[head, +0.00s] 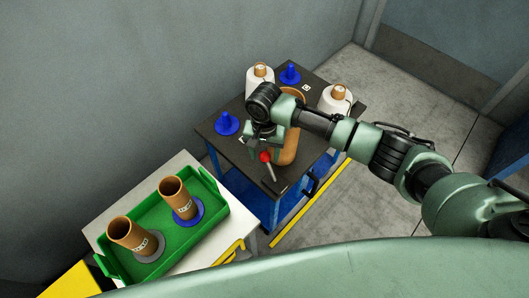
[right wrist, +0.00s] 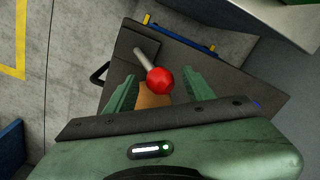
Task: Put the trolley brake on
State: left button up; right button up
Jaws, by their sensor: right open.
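The trolley (head: 222,148) is blue with a dark top. Its brake lever is a short grey rod (head: 271,173) with a red ball knob (head: 265,156), near the trolley's front edge. My right gripper (head: 264,143) is above the trolley top, close to the knob. In the right wrist view, the red knob (right wrist: 160,80) shows between the two green fingers of the open right gripper (right wrist: 158,74), with the grey rod (right wrist: 143,54) beyond it. I cannot tell whether the fingers touch the knob. My left gripper is not in view.
White yarn bobbins (head: 336,99) and blue pegs (head: 227,124) stand on the trolley. A tan tube-like thing (head: 287,148) is beside the gripper, partly hidden by my arm. A green tray (head: 216,217) with two brown tubes sits on a white table (head: 205,163) at lower left.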

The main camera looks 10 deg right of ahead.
grip_shut()
dwell(1.4)
